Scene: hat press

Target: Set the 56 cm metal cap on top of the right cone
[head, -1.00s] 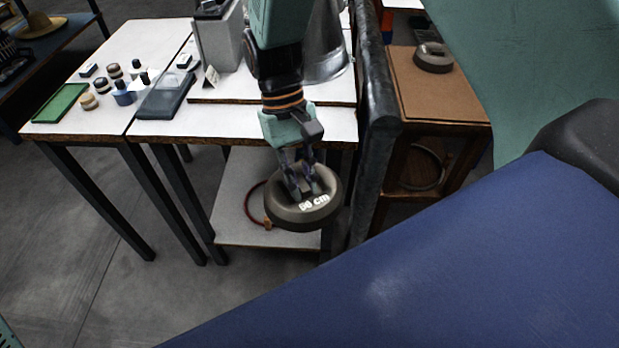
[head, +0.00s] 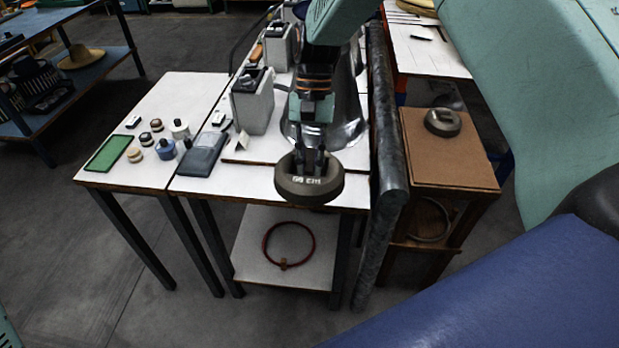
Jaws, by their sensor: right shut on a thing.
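My right gripper (head: 311,160) is shut on the dark round metal cap (head: 310,190) marked "56 cm". The cap hangs roughly level in front of the white table's front edge, at about table-top height. A shiny metal cone (head: 349,128) stands on the table behind it, largely hidden by my right arm. Its top is hidden, and I cannot tell from this view whether it is the right cone. The cap is apart from the cone, nearer to me. My left gripper is not in view.
Grey box units (head: 252,112) stand left of the cone. A thick grey upright panel (head: 389,165) borders the table on the right. Another dark cap (head: 442,123) sits on a brown cabinet (head: 455,165). A red ring (head: 289,262) lies on the lower shelf. Small bottles and a green tray (head: 108,153) are at left.

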